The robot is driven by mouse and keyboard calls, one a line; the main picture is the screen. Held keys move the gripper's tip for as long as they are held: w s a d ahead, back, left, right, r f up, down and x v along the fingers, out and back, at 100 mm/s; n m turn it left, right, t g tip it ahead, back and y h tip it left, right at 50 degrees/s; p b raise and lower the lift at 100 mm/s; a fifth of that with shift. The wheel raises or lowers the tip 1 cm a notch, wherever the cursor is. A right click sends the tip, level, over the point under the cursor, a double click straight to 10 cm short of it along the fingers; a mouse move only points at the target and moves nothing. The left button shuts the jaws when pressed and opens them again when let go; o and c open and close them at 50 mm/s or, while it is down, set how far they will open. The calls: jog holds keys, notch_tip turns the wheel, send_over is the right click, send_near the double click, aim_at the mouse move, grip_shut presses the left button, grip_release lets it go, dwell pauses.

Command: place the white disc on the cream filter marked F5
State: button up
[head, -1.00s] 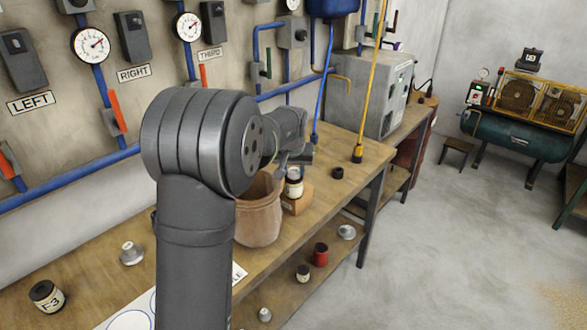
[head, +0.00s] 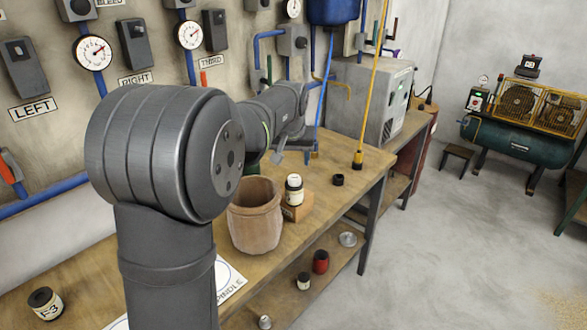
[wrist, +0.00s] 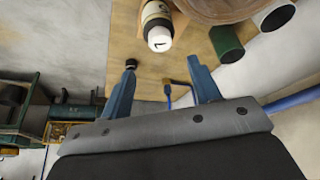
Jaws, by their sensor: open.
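A cream filter with a dark band (head: 294,188) stands upright on a small wooden block (head: 297,210) beside the clay pot; its mark is not legible in the head view. In the wrist view this filter (wrist: 157,12) shows a white round end with a dark mark. Another cream filter, marked F-3 (head: 45,303), stands at the bench's left. I cannot pick out a separate white disc or read F5 anywhere. My gripper (head: 296,154) is open and empty, above and beyond the block; its fingers also show apart in the wrist view (wrist: 162,72).
The clay pot (head: 255,222) stands left of the block. The wrist view shows a green cylinder (wrist: 227,43) near the pot. The lower shelf holds a red can (head: 320,261) and a silver piece (head: 347,239).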

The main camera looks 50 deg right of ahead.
aim_at(294, 178)
jog(key=shift+v, duration=1.45)
jog(key=shift+f, duration=0.1)
jog(key=x, duration=1.1)
jog(key=shift+f, duration=0.3)
jog(key=shift+w+d+f, duration=0.1)
jog(key=shift+w+d, duration=0.05)
jog(key=shift+r, duration=1.8)
jog(key=shift+f, duration=0.15)
